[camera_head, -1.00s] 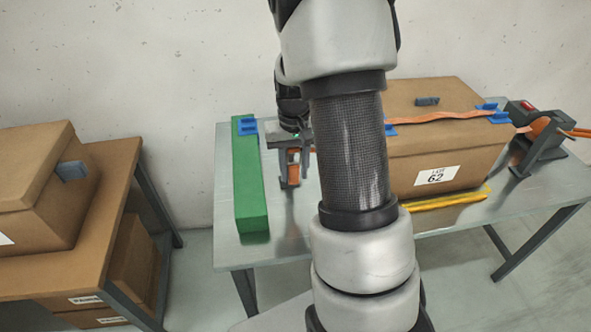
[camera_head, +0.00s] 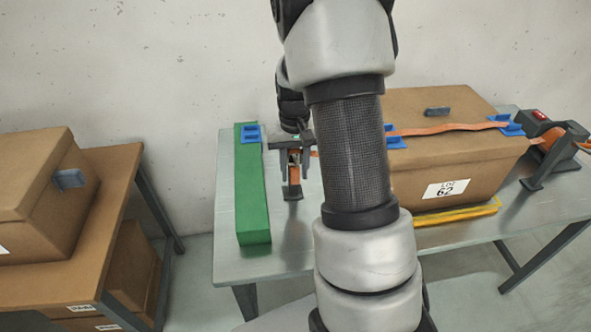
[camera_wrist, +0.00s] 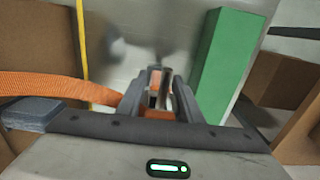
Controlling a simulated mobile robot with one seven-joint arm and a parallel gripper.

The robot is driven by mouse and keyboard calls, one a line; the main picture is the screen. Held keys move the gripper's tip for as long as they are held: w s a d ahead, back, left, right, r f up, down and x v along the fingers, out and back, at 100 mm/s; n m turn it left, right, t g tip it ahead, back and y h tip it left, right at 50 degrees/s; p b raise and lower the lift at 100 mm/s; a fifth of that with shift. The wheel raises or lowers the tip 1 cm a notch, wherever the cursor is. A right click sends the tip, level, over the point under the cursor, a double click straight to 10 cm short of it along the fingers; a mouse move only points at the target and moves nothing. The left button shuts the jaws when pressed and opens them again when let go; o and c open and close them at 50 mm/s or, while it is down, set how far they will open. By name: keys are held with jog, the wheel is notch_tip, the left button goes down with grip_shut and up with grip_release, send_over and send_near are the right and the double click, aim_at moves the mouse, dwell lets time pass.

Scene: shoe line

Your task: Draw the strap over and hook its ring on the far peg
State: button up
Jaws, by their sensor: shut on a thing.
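The orange strap (camera_head: 440,129) runs across the top of the brown box labelled LOT 62 (camera_head: 470,172) and passes behind my arm. In the wrist view the strap (camera_wrist: 55,85) comes in from the left to my gripper (camera_wrist: 158,92), which is shut on its end. A small metallic piece shows between the fingers; I cannot tell if it is the ring. My gripper (camera_head: 293,178) points down over the table, just right of the green beam (camera_head: 253,195). The green beam also shows in the wrist view (camera_wrist: 222,60). I cannot make out the far peg.
Blue guides (camera_head: 506,125) hold the strap on the box. A dark strap dispenser (camera_head: 550,135) stands at the table's right. A yellow strip (camera_head: 450,214) lies before the box. A blue bracket (camera_head: 250,134) sits on the beam's far end. Bare metal table (camera_head: 290,235) lies in front of my gripper.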

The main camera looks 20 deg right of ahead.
dwell(0.4)
jog(key=o, duration=1.1)
jog(key=shift+o, duration=0.2)
jog(key=shift+r, duration=0.1)
